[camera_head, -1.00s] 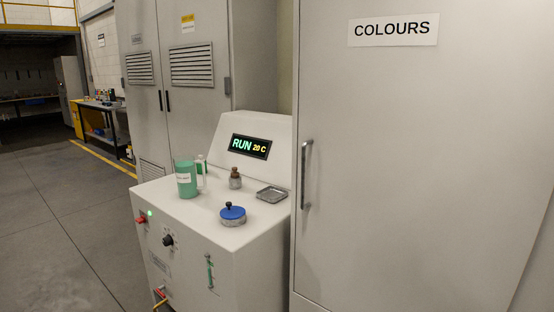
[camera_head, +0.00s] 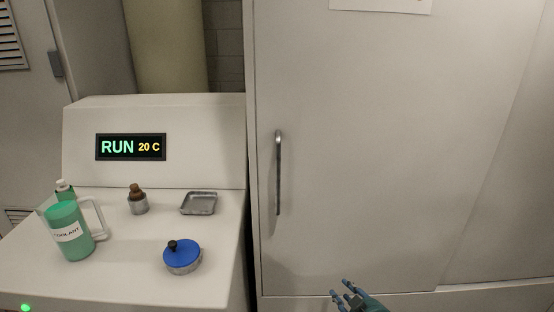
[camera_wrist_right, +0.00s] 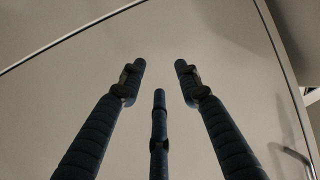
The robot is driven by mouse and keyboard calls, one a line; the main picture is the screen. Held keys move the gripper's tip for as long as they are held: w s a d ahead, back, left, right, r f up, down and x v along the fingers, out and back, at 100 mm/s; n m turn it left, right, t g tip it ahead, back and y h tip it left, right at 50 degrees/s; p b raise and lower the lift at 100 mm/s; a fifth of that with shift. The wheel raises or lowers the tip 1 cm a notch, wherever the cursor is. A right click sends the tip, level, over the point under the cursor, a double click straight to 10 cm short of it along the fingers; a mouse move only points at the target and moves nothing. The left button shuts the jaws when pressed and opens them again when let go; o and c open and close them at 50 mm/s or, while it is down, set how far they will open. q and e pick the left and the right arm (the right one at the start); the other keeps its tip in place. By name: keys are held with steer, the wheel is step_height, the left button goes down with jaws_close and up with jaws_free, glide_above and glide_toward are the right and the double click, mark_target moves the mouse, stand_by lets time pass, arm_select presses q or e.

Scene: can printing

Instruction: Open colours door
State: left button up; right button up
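The colours door (camera_head: 360,150) is a large grey cabinet door and looks shut. A white sign (camera_head: 380,4) is cut off at the top of the head view. The vertical metal handle (camera_head: 278,172) is on the door's left side. My right gripper (camera_head: 346,290) is low in front of the door, below and to the right of the handle, and apart from it. In the right wrist view, its blue fingers (camera_wrist_right: 159,80) are spread with nothing between them, facing the door. The handle shows at that view's lower right edge (camera_wrist_right: 298,158). My left gripper is not in view.
A white machine (camera_head: 225,150) with a RUN 20 C display (camera_head: 130,147) stands left of the door. On it are a green coolant jug (camera_head: 70,232), a blue-lidded pot (camera_head: 182,257), a small bottle (camera_head: 137,200) and a metal tray (camera_head: 198,203).

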steer(key=w+a+r+n+t+y+p, duration=0.1)
steer(key=w+a+r+y, duration=0.15)
steer(key=r, duration=0.75)
steer(key=w+a+r+t+y+p, duration=0.1)
steer(key=a+r, duration=0.3)
steer(key=r, duration=0.7)
steer(key=n+y+p, duration=0.2)
steer(key=n+y, duration=0.1)
steer(key=y, duration=0.1)
glide_toward(282, 170)
step_height(282, 170, up, 3)
steer(key=s+a, duration=0.2)
steer(key=s, duration=0.1)
steer(key=shift+t, duration=0.4)
steer(key=x, duration=0.2)
steer(key=p+x, duration=0.1)
steer(key=x, duration=0.2)
steer(key=p+x, duration=0.1)
steer(key=x, duration=0.1)
steer(key=shift+w+f, duration=0.2)
steer(key=shift+f, duration=0.1)
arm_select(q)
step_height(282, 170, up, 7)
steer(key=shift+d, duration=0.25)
arm_select(e)
steer(key=shift+w+a+f, duration=0.1)
steer(key=shift+w+a, duration=0.2)
steer(key=shift+w, duration=0.15)
jaws_close()
